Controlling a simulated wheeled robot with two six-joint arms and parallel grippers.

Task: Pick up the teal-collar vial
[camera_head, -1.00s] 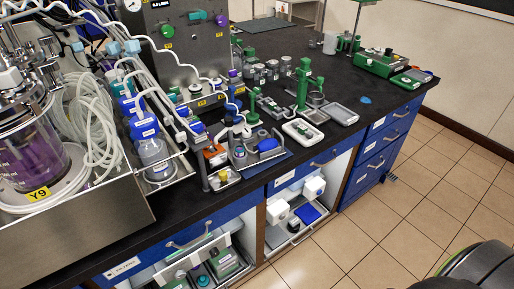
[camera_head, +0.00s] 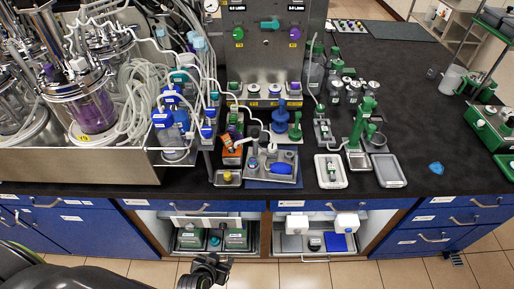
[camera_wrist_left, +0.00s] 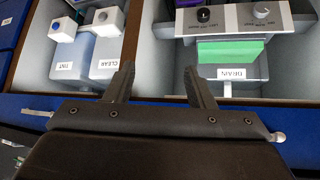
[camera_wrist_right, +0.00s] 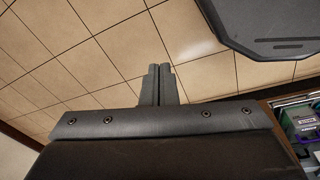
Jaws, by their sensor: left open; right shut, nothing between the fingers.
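I cannot make out a teal-collar vial with certainty. A small dark item with green on it lies in the white tray (camera_head: 331,171) on the bench; its collar colour is too small to tell. A small teal-topped thing (camera_head: 214,240) sits between green-fronted boxes in the open lower cabinet. My left gripper (camera_head: 211,264) is low in front of that cabinet. In the left wrist view its fingers (camera_wrist_left: 159,78) are apart and empty, facing labelled containers. My right gripper (camera_wrist_right: 160,72) is shut and empty over the tiled floor in the right wrist view, outside the head view.
The black bench (camera_head: 430,120) carries glass reactors (camera_head: 92,105), a steel panel (camera_head: 265,50), a green stand (camera_head: 360,125), a grey tray (camera_head: 388,170) and a blue mat (camera_head: 272,183). Blue drawers (camera_head: 170,207) line its front. Clear floor lies before it.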

